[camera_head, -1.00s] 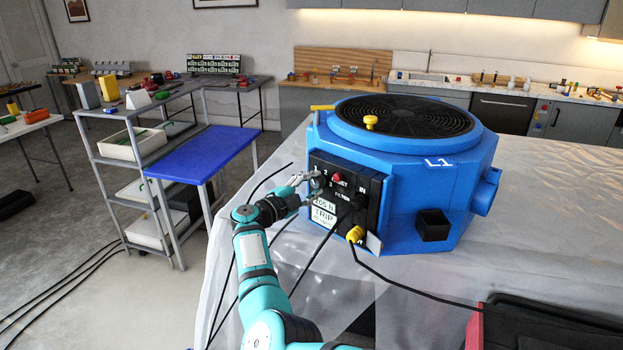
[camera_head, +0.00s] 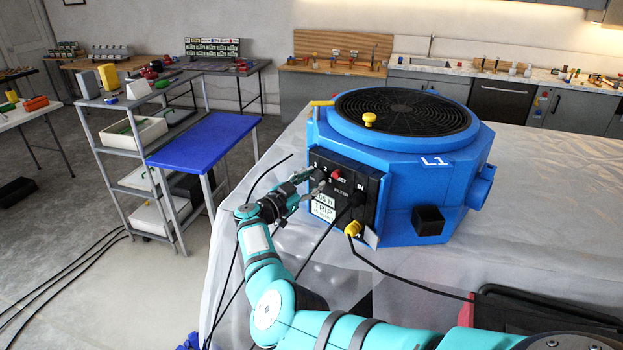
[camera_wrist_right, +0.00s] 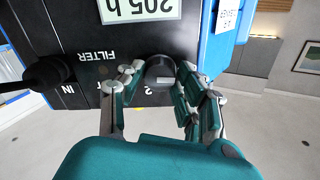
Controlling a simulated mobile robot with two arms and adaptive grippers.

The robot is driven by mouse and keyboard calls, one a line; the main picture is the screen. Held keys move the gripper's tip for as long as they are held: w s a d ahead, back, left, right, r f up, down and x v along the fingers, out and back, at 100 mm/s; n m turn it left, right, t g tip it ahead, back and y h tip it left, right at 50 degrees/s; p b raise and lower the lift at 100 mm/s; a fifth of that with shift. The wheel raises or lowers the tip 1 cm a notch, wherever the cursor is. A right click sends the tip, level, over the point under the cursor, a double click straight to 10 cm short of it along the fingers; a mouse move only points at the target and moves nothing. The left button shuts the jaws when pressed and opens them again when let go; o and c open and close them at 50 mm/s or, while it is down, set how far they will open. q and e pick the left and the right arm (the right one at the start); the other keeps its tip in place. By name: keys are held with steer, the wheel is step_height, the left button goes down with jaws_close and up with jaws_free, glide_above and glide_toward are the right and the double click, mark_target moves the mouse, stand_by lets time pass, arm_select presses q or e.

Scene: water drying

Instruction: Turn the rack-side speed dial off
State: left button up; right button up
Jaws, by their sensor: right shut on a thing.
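The blue blower unit (camera_head: 400,190), marked L1, stands on the covered table with a black control panel (camera_head: 368,200) on its near left side. The speed dial (camera_wrist_right: 160,72) is a dark round knob by the panel's numbers, seen in the right wrist view. My right gripper (camera_head: 314,183) is at the panel's left part, its fingers on both sides of the dial. In the right wrist view the gripper (camera_wrist_right: 155,82) is shut on it. The dial's pointer setting is not readable. My left gripper is not in view.
A red button (camera_head: 336,175) sits just right of the fingers. A blue-topped bench (camera_head: 205,140) stands left of the table.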

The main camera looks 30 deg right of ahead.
steer(key=shift+n, duration=0.6)
steer(key=o, duration=1.1)
steer(key=shift+f, duration=0.1)
steer(key=shift+o, duration=0.2)
